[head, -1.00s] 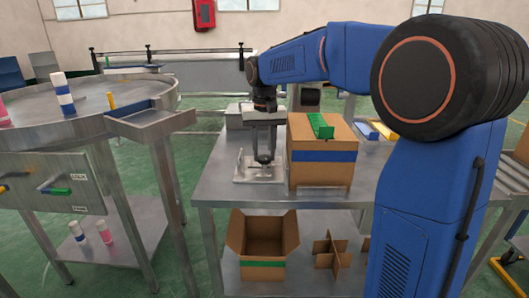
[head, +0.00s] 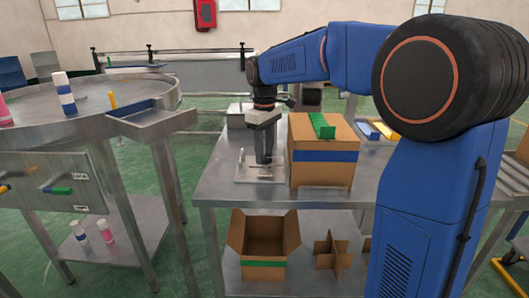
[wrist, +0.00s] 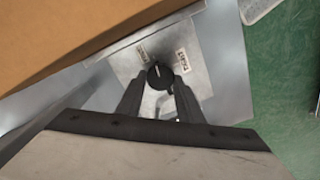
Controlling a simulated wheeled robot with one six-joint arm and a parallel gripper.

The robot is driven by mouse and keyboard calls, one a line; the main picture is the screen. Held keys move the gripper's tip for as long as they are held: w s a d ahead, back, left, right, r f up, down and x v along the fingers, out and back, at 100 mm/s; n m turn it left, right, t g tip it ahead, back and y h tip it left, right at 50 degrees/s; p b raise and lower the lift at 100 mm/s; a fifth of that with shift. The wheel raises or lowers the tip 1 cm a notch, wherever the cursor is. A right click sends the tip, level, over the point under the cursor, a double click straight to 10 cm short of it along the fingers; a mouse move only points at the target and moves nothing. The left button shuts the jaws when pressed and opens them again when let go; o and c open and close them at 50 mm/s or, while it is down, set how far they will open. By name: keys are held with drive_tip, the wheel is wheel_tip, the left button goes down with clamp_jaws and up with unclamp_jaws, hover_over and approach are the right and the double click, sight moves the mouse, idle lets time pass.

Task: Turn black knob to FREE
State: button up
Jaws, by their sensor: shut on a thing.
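The black knob (wrist: 160,77) sits on a pale metal plate (wrist: 119,64) in the wrist view. A short white mark on the knob points roughly up in that picture, between two small labels. One label (wrist: 142,54) is at upper left and the other (wrist: 182,62) at upper right; I cannot read either surely. My gripper (wrist: 160,88) has its fingers on either side of the knob and is shut on it. In the head view my gripper (head: 264,161) points straight down over the plate (head: 247,176), and the knob is hidden there.
A cardboard box (head: 321,171) with a blue band stands close to the right of the plate, with a green piece (head: 321,125) on top. The steel table (head: 217,182) is bare to the left. A round steel table (head: 30,138) holding bottles stands farther left.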

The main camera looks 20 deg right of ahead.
drive_tip(key=shift+n, duration=0.6)
drive_tip(key=o, duration=1.1)
drive_tip(key=shift+c, duration=0.2)
drive_tip(key=shift+r, duration=0.1)
wheel_tip(320, 180, up, 17)
drive_tip(key=shift+r, duration=0.15)
